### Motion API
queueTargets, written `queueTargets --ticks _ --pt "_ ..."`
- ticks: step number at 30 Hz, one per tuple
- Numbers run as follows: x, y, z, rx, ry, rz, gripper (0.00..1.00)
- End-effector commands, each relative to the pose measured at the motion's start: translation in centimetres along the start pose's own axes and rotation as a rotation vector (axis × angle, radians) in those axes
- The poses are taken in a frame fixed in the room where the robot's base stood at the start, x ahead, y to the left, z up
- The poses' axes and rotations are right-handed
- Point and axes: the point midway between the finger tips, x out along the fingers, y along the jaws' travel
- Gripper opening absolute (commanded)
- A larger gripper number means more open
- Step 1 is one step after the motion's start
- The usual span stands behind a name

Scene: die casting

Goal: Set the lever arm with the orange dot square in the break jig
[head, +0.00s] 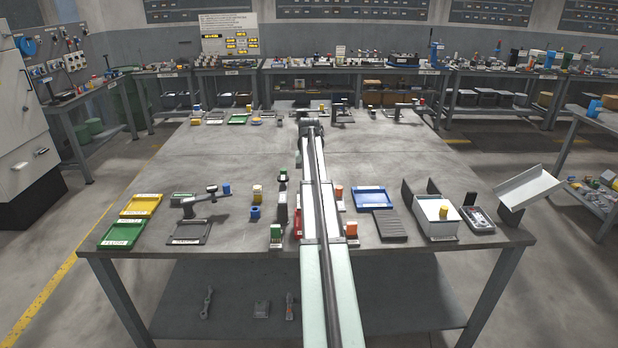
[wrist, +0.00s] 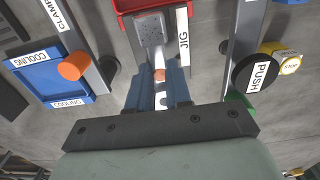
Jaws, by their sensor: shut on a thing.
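In the wrist view my gripper (wrist: 159,92) is shut, its blue fingers on either side of a slim pale metal lever arm with an orange dot (wrist: 159,75). A grey speckled square end (wrist: 150,27) lies beyond the fingers, in line with the dot; I cannot tell whether it belongs to the lever arm. It overlaps the open side of a red fixture (wrist: 126,6), beside a white label reading JIG (wrist: 183,33). Contact and squareness there cannot be told. In the head view the red fixture (head: 298,222) shows in part; my arm hides the gripper and lever arm.
A bar labelled CLAMP with an orange knob (wrist: 73,67) stands left of my gripper; a black PUSH disc (wrist: 257,74) stands close on the right. A blue COOLING tray (head: 372,197), a white bin (head: 435,220) and green and yellow trays (head: 141,205) line the near bench. The bench middle is clear.

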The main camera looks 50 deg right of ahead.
Motion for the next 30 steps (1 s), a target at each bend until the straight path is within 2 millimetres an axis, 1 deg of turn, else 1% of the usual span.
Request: queueTargets --ticks 12,18,24,30 --pt "3.3 0.0 0.1 -0.001 -0.001 0.0 0.0" --pt "4.6 0.0 0.0 -0.001 -0.001 0.0 0.0" --pt "5.1 0.0 0.0 -0.001 0.0 0.0 0.0" --pt "5.1 0.0 0.0 -0.001 0.0 0.0 0.0"
